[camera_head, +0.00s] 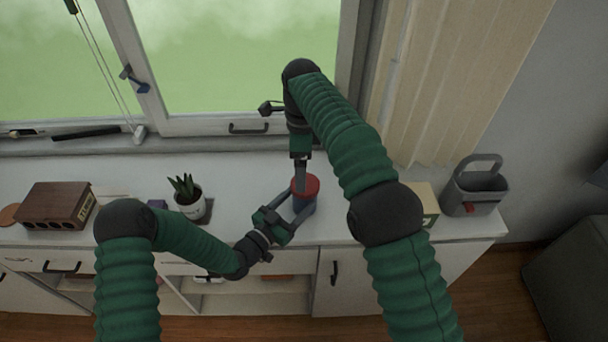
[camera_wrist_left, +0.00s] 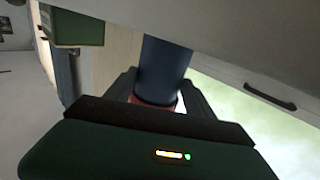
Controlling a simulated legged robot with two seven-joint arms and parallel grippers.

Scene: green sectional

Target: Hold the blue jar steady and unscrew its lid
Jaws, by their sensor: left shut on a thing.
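The blue jar (camera_head: 303,204) stands upright on the white counter with its red lid (camera_head: 312,187) on top. My left gripper (camera_head: 296,213) is shut on the jar's body from the front left. In the left wrist view the blue jar (camera_wrist_left: 165,68) sits between the left fingers (camera_wrist_left: 160,92), with part of the red lid (camera_wrist_left: 156,102) showing beside them. My right gripper (camera_head: 300,178) points straight down from above, its tip at the lid. Its fingers show edge-on, so I cannot tell whether they grip the lid.
A potted plant (camera_head: 190,207) and a brown box (camera_head: 55,205) stand to the left on the counter (camera_head: 240,180). A yellowish box (camera_head: 425,207) and a grey caddy (camera_head: 475,192) stand at the right. The window (camera_head: 230,60) is behind.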

